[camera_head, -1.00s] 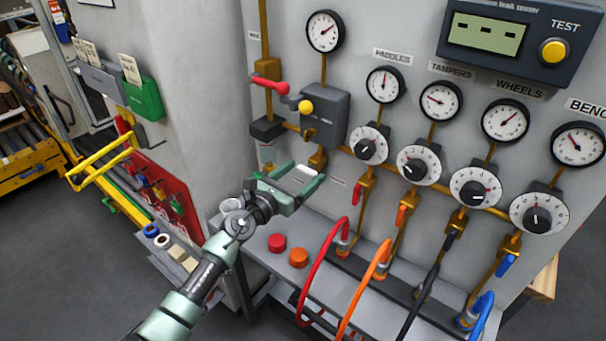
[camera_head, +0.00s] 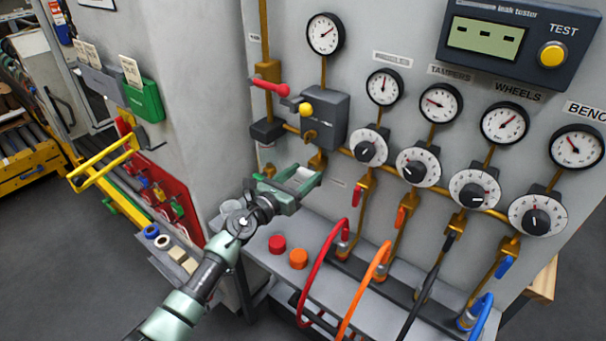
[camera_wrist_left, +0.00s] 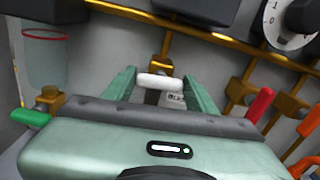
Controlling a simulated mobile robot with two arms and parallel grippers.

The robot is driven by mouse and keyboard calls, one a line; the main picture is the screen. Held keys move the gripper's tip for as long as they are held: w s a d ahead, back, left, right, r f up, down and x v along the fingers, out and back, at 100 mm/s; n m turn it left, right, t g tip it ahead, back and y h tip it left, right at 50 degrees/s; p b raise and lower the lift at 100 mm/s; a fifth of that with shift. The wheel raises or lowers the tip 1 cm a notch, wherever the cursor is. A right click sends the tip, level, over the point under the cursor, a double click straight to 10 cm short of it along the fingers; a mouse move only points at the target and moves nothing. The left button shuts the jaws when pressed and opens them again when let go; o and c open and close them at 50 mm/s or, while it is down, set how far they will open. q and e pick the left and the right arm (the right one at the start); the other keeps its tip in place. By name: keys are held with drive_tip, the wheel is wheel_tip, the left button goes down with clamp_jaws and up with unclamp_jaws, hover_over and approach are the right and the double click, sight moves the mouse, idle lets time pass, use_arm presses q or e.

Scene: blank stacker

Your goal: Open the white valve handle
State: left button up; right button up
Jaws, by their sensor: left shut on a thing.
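The white valve handle (camera_wrist_left: 160,81) lies across the space between my left gripper's two green fingers in the left wrist view. In the head view my left gripper (camera_head: 300,178) reaches the panel below the grey regulator box, shut on the handle. Its fingers partly hide the white handle (camera_head: 303,173) there. My right gripper is in neither view.
A red lever (camera_head: 270,86) and a yellow knob (camera_head: 305,109) sit above the gripper. Gauges and dials fill the panel to the right. Red (camera_head: 317,270) and orange (camera_head: 362,290) hoses hang below right. Red and orange caps (camera_head: 298,258) stand on the grey shelf.

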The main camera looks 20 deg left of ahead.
use_arm(q)
drive_tip(key=n+p, duration=0.1)
drive_tip(key=n, duration=0.2)
drive_tip(key=shift+r, duration=0.1)
drive_tip(key=n+p, duration=0.2)
drive_tip(key=n, duration=0.2)
drive_tip(key=shift+a+n, duration=0.1)
drive_tip(key=shift+n, duration=0.3)
drive_tip(key=n+p, duration=0.1)
drive_tip(key=n, duration=0.3)
drive_tip(key=shift+n, duration=0.3)
drive_tip(key=shift+f+n+p, duration=0.15)
drive_tip(key=shift+n+p, duration=0.1)
drive_tip(key=shift+n, duration=0.9)
drive_tip(key=shift+f+n+p, duration=0.1)
drive_tip(key=shift+n+p, duration=0.1)
drive_tip(key=shift+n, duration=0.95)
drive_tip(key=o, duration=1.4)
drive_tip(key=shift+c, duration=0.2)
drive_tip(key=shift+a, duration=0.1)
